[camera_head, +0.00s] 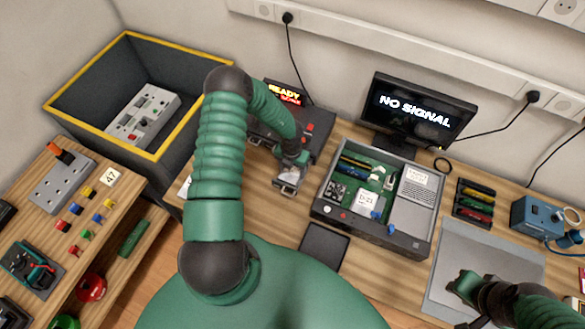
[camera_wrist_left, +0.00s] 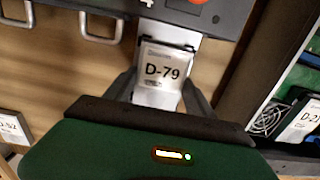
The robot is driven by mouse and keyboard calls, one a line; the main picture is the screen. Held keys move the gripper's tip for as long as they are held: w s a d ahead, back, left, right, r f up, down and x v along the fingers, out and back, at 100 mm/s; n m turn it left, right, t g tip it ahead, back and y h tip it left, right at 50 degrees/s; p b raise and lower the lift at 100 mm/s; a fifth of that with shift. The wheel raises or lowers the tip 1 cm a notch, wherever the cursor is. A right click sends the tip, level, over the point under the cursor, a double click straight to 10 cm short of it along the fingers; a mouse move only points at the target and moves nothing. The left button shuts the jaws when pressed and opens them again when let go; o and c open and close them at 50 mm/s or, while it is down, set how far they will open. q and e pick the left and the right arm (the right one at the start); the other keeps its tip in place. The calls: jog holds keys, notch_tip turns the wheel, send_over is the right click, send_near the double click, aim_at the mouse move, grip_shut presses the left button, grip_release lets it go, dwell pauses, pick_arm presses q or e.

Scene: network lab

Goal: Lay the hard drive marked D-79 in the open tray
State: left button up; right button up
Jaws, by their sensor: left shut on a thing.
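The hard drive marked D-79 (camera_wrist_left: 164,72) is a small silver block with a white label. In the left wrist view it sits between the fingers of my left gripper (camera_wrist_left: 160,98), which is shut on it. In the head view my left gripper (camera_head: 291,172) is at the front of a dark drive unit (camera_head: 318,143). A silver open tray (camera_wrist_left: 190,48) sticks out of the unit beneath the drive; its front handle shows in the head view (camera_head: 287,190). I cannot tell whether the drive touches the tray floor. My right gripper (camera_head: 468,286) is over the grey mat, its jaws unclear.
An open computer case (camera_head: 330,211) holding a drive labelled like D-23 stands right of the drive unit. Another labelled drive (camera_wrist_left: 13,129) lies to the left. A monitor (camera_head: 420,110) stands behind the case. A dark flat pad (camera_head: 325,248) lies in front.

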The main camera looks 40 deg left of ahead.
pick_arm(q)
jog(key=shift+f, duration=0.1)
dwell(0.7)
jog(key=shift+f, duration=0.45)
dwell(0.6)
jog(key=o, duration=1.8)
jog(key=shift+o, duration=0.2)
jog(key=shift+o, duration=1.1)
jog(key=shift+r, duration=0.15)
